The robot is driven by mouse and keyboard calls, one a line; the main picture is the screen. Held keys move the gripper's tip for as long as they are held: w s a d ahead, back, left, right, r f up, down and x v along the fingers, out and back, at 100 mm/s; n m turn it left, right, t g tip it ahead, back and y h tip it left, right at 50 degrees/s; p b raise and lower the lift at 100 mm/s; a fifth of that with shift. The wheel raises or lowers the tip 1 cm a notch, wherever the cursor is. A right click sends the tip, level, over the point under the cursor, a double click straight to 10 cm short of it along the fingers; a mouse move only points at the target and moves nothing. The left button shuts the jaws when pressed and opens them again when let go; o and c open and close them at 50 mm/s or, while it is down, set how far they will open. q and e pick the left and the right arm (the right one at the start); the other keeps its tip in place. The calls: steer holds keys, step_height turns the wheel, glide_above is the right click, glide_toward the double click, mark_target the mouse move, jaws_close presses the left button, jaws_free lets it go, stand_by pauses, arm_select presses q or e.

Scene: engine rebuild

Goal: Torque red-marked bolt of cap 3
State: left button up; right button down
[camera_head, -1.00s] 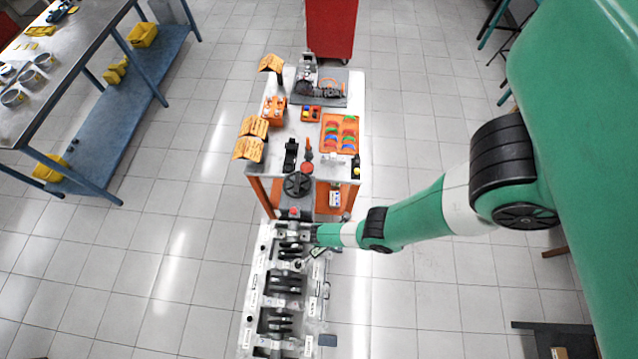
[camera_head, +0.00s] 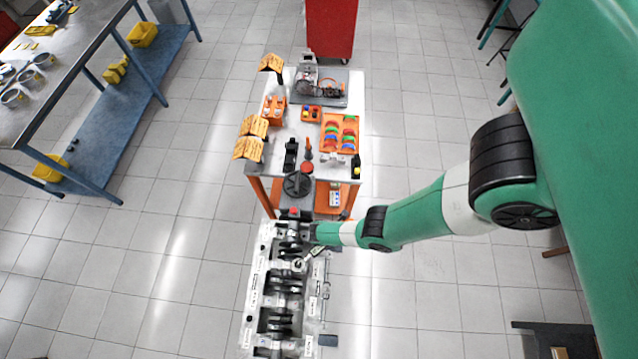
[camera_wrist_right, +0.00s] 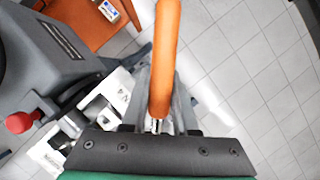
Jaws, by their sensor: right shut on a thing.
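The engine block (camera_head: 256,284) stands at the bottom centre of the head view, with dark crankshaft and cap shapes along its middle. I cannot tell which is cap 3, and no red-marked bolt can be made out. My right gripper (camera_head: 313,235) is at the far right edge of the block. In the right wrist view the gripper (camera_wrist_right: 160,112) is shut on an orange-handled tool (camera_wrist_right: 166,55), whose handle points up in the picture. The tool's working end is hidden. A small light-coloured tool (camera_head: 314,252) lies across the block beside the gripper. My left gripper is not in view.
A cart (camera_head: 347,105) with orange trays and small parts stands beyond the block. A grey machine (camera_wrist_right: 50,60) with a red knob (camera_wrist_right: 19,122) is close to the gripper. A workbench (camera_head: 60,70) is at the left.

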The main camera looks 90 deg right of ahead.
steer(key=shift+r+p, duration=0.4)
steer(key=shift+r, duration=0.1)
stand_by(1.3)
steer(key=shift+r, duration=0.9)
stand_by(2.0)
steer(key=shift+r, duration=1.4)
steer(key=shift+w, duration=0.1)
